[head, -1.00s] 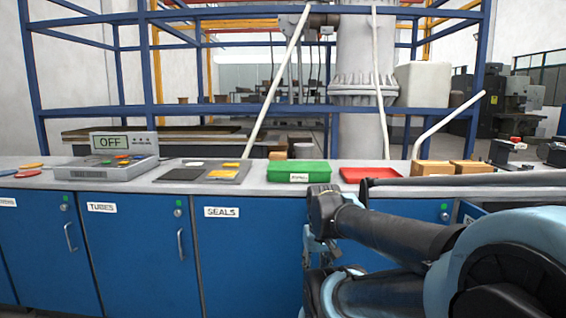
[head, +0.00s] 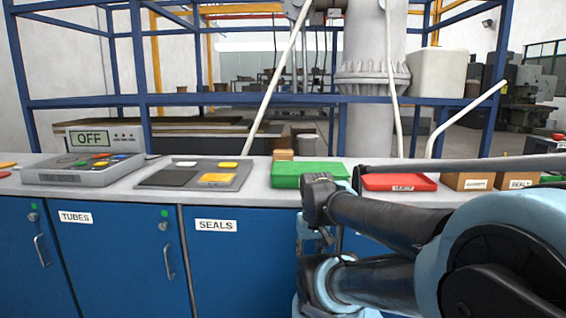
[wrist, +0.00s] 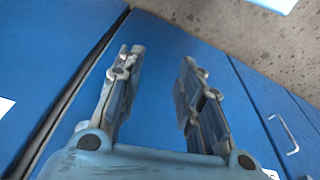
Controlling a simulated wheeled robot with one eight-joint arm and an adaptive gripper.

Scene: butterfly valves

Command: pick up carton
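Two brown cardboard cartons stand on the counter at the right in the head view. The left carton (head: 466,182) and the right carton (head: 517,177) each have a white label on the front. A smaller brown box (head: 283,155) sits behind the green case. I cannot tell which of these is the task's carton. My gripper (wrist: 160,60) is open and empty in the wrist view, with blue cabinet doors beyond its fingers. It hangs in front of the cabinets, away from the cartons. In the head view, my arm hides most of it.
The counter (head: 258,185) carries a green case (head: 295,174), a red tray (head: 399,182), a grey tray with patches (head: 196,174) and a device reading OFF (head: 84,168). Blue cabinets (head: 235,255) stand below. A blue frame (head: 240,101) rises behind.

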